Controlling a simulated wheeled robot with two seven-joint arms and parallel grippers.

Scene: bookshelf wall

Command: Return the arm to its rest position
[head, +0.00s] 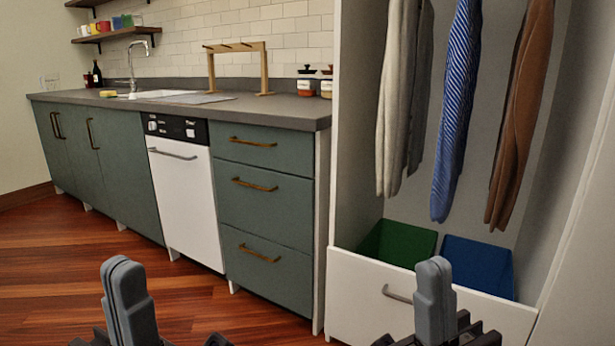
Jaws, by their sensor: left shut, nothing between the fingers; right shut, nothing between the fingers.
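My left gripper (128,302) shows at the bottom left of the head view, grey fingers pointing up and pressed together. My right gripper (435,300) shows at the bottom right in the same pose, also shut. Neither holds anything. The left one appears in front of the wooden floor; the right one overlaps the white drawer front of the wardrobe in the picture. The arms behind the grippers are mostly cut off by the lower edge.
A wardrobe (345,130) on the right holds hanging clothes, with a green bin (398,243) and a blue bin (478,265) in its open drawer (350,285). Green kitchen cabinets and a white dishwasher (185,205) stand left of it. The wooden floor (60,270) is clear.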

